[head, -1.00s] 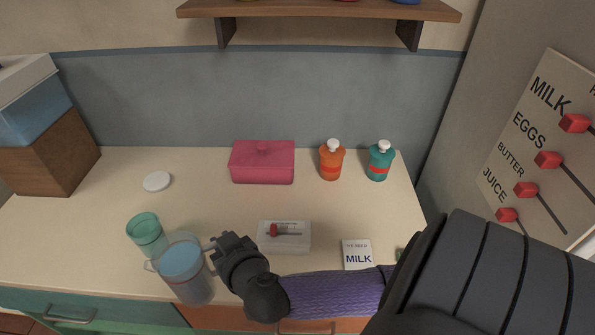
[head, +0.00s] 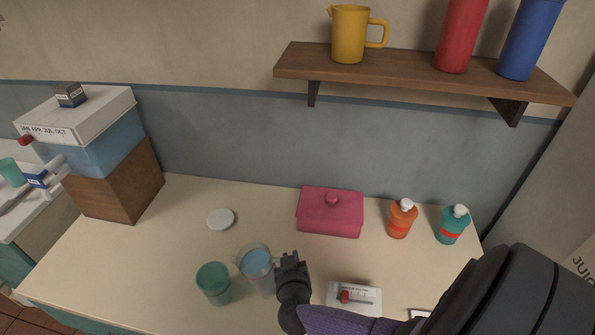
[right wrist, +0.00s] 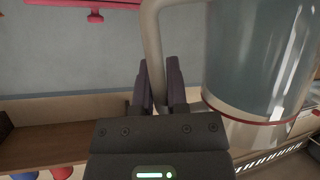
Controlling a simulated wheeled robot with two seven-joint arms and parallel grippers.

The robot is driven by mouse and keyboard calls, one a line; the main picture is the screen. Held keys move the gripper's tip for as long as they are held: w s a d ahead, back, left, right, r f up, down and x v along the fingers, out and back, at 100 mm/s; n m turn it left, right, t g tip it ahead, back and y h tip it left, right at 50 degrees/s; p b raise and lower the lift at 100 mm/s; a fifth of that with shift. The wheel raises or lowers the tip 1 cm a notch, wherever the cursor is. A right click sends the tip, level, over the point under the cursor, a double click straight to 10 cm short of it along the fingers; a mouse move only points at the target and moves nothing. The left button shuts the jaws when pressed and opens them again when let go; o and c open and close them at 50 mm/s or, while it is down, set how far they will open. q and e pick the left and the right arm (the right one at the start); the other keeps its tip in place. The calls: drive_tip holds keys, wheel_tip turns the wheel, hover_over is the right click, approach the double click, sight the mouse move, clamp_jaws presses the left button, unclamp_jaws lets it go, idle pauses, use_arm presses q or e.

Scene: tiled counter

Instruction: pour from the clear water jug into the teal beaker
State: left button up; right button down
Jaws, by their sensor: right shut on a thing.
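The clear water jug (head: 257,264) holds bluish water and is just right of and slightly behind the teal beaker in the head view. My right gripper (head: 290,262) is shut on the jug's handle, on the jug's right side. In the right wrist view, my right gripper (right wrist: 158,85) has its fingers at the pale handle (right wrist: 152,40), and the jug's body (right wrist: 258,65) fills the right. The teal beaker (head: 214,285) stands upright on the counter. The jug looks near upright; its lower part is partly hidden. My left gripper is not in view.
A white round lid (head: 220,219) lies behind the beaker. A pink box (head: 330,213), an orange bottle (head: 401,219) and a teal bottle (head: 453,225) stand at the back. A white panel with a red slider (head: 354,298) is right of my gripper. A wooden shelf (head: 420,78) overhangs.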

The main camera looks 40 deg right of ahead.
sight(271, 253)
drive_tip(key=w+a+r, duration=0.1)
drive_tip(key=w+a+r+p, duration=0.1)
drive_tip(key=shift+r+n, duration=0.3)
drive_tip(key=shift+r, duration=0.05)
drive_tip(key=shift+w+a+r+h, duration=0.3)
drive_tip(key=shift+w+a+r, duration=0.05)
drive_tip(key=shift+a+r, duration=0.1)
drive_tip(key=shift+w+a+f+n+g, duration=0.1)
drive_tip(key=shift+f+n+g, duration=0.2)
drive_tip(key=shift+n, duration=0.1)
drive_tip(key=shift+b, duration=0.4)
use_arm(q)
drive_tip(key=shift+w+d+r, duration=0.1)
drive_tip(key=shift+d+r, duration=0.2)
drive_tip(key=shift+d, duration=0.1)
use_arm(e)
drive_tip(key=shift+r, duration=0.1)
use_arm(q)
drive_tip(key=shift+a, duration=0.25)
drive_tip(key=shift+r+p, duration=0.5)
drive_tip(key=shift+p, duration=0.05)
use_arm(e)
drive_tip(key=shift+n, duration=0.5)
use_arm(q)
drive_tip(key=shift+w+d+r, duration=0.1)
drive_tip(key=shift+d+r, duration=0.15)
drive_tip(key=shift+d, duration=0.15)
